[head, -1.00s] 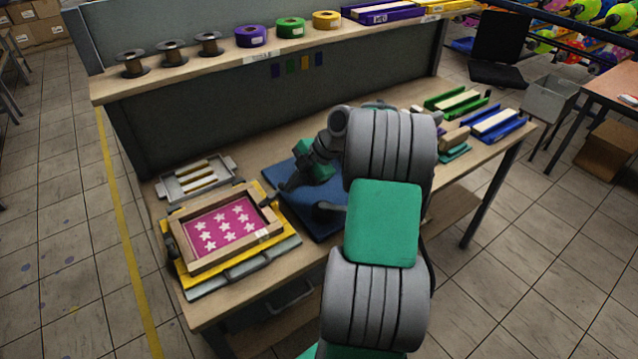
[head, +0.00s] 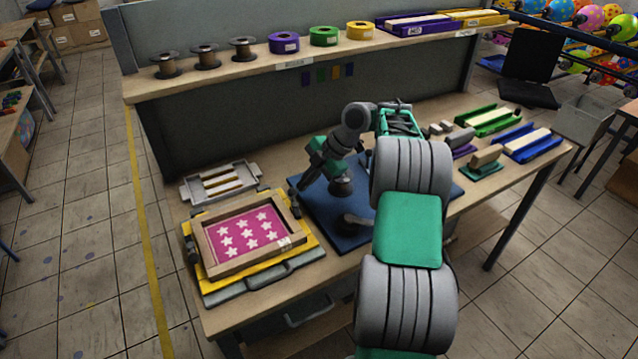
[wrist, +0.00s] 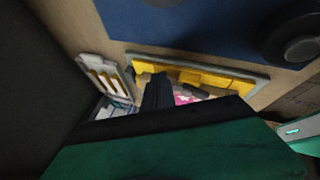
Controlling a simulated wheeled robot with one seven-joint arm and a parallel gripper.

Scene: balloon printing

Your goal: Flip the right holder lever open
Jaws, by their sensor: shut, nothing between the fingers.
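The wooden screen frame (head: 222,268) with a pink star print (head: 243,236) lies on a yellow base (head: 313,251) at the left of the bench. The right holder (head: 295,206) is a small dark part at the frame's right side; its lever's exact angle is too small to tell. A dark bar, perhaps its lever, shows in the wrist view (wrist: 197,92). My gripper (head: 302,186) is shut and empty, pointing down-left just above and behind the right holder. In the wrist view its dark fingers (wrist: 158,92) cover part of the yellow base. I cannot tell whether they touch the holder.
A grey tray (head: 190,192) with pale strips sits behind the frame. Spools stand on the shelf (head: 215,80) above. My arm crosses the bench's middle.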

